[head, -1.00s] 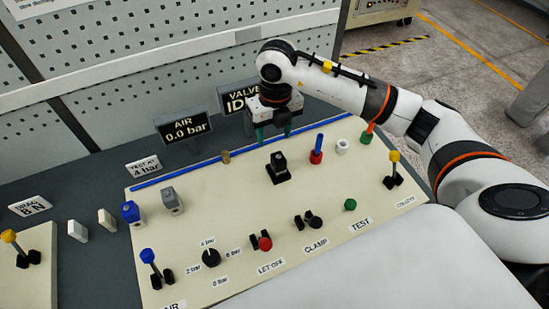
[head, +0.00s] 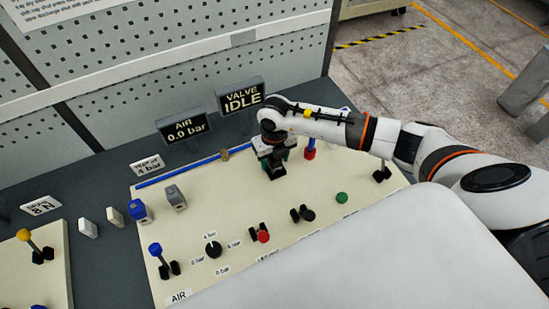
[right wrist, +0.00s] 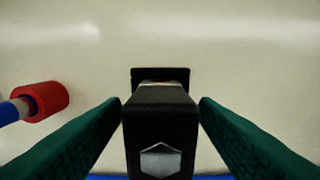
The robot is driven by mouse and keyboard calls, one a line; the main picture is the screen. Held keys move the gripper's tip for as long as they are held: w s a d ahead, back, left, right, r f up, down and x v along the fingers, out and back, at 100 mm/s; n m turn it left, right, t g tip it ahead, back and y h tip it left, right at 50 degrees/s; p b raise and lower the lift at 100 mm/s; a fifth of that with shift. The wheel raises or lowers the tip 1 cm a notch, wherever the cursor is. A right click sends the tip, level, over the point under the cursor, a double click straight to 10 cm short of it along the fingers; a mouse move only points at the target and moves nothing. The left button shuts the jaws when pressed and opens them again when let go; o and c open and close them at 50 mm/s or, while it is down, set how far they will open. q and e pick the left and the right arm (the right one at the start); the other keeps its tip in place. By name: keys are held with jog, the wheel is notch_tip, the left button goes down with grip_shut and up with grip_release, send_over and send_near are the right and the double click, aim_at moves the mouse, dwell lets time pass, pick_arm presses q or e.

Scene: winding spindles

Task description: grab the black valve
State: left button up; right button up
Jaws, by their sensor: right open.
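The black valve (head: 275,172) stands upright on the cream panel, mostly covered from above by my right gripper (head: 274,157) in the head view. In the right wrist view the valve (right wrist: 160,125) is a black block on a black base, with a silver hexagonal mark on its face. The green fingers of my right gripper (right wrist: 160,103) stand open on either side of it, with a narrow gap on each side. My left gripper is in neither view.
A blue pin with a red collar (head: 310,152) stands just right of the valve and also shows in the right wrist view (right wrist: 42,98). A blue bar (head: 190,170) runs along the panel's back edge. Display signs, including the VALVE IDLE one (head: 241,96), stand behind.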

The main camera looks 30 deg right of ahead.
jog(key=shift+w, duration=0.1)
jog(key=c, duration=1.1)
jog(key=shift+c, duration=0.2)
